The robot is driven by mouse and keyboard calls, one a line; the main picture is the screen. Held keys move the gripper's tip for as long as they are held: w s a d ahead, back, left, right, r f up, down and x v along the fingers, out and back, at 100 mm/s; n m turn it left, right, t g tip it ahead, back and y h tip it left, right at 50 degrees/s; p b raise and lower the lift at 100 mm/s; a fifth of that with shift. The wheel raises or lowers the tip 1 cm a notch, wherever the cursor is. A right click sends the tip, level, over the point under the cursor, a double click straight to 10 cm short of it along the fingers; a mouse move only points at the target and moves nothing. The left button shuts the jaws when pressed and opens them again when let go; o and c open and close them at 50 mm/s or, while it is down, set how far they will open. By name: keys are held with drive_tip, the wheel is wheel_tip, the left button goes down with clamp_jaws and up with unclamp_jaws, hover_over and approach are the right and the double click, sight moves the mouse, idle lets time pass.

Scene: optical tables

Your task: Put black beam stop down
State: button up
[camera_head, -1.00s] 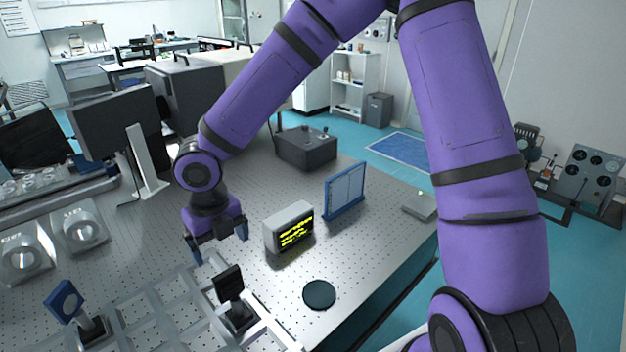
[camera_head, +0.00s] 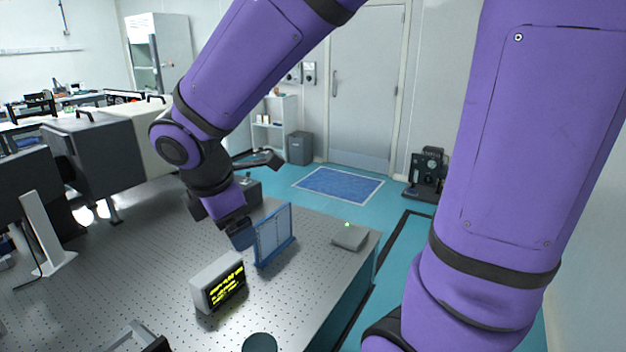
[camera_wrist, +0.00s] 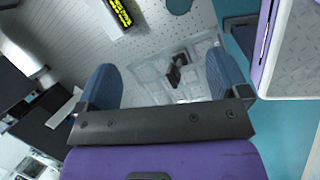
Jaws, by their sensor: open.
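The black beam stop (camera_wrist: 176,74) stands in a compartment of the pale divided tray (camera_wrist: 150,80) in the wrist view, well away from my fingers.
A small display box with yellow text (camera_head: 218,282) and a blue framed panel (camera_head: 273,236) stand on the perforated table (camera_head: 130,265). A dark round disc (camera_head: 260,344) lies at the bottom edge. A flat grey box (camera_head: 350,237) is near the right table edge.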

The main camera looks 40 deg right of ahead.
drive_tip(key=s+d+r+m+t+y, duration=0.1)
drive_tip(key=s+d+r+m, duration=0.2)
drive_tip(key=s+m, duration=0.3)
drive_tip(key=s+d+r+m+t+y, duration=0.2)
drive_tip(key=s+d+r+m, duration=0.2)
drive_tip(key=m, duration=0.7)
wheel_tip(320, 180, up, 2)
drive_tip(key=s, duration=0.2)
drive_tip(key=shift+s+d+r, duration=0.15)
drive_tip(key=shift+s, duration=0.25)
